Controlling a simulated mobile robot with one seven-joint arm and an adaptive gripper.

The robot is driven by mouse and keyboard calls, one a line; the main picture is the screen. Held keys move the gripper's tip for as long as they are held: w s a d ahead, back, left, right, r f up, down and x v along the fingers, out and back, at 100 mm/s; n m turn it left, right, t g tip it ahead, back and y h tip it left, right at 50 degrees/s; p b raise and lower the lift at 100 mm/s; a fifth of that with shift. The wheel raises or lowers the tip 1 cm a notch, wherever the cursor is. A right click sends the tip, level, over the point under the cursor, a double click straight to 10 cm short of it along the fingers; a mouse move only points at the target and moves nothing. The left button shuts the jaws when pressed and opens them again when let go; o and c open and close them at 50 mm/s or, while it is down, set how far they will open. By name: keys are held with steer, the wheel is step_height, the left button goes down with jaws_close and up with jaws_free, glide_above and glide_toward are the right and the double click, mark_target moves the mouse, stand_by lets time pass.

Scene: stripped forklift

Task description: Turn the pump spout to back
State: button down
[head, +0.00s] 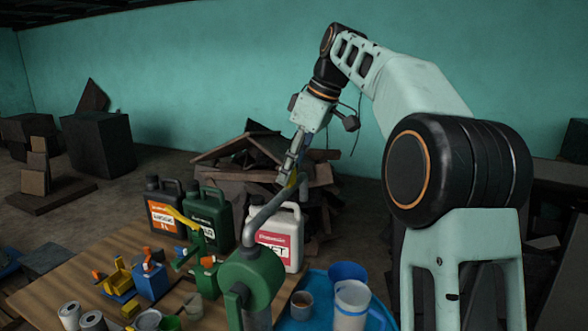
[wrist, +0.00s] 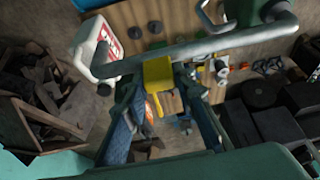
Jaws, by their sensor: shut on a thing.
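The green pump (head: 252,280) stands at the front of the table. Its grey spout (head: 268,212) runs from the pump head up and right, away from the head camera, towards my gripper (head: 293,178). In the wrist view the spout (wrist: 215,45) crosses the upper part of the picture as a long grey tube.
Orange-labelled (head: 164,215) and green (head: 208,218) canisters and a white jug (head: 281,240) stand behind the pump. A clear pitcher (head: 352,305) stands on a blue tray (head: 318,284) at right. Small coloured parts clutter the left. A scrap pile (head: 262,165) lies beyond.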

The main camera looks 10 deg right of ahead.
steer(key=shift+a+r, duration=0.1)
steer(key=shift+a, duration=0.05)
steer(key=c, duration=1.6)
jaws_free()
steer(key=shift+v, duration=3.7)
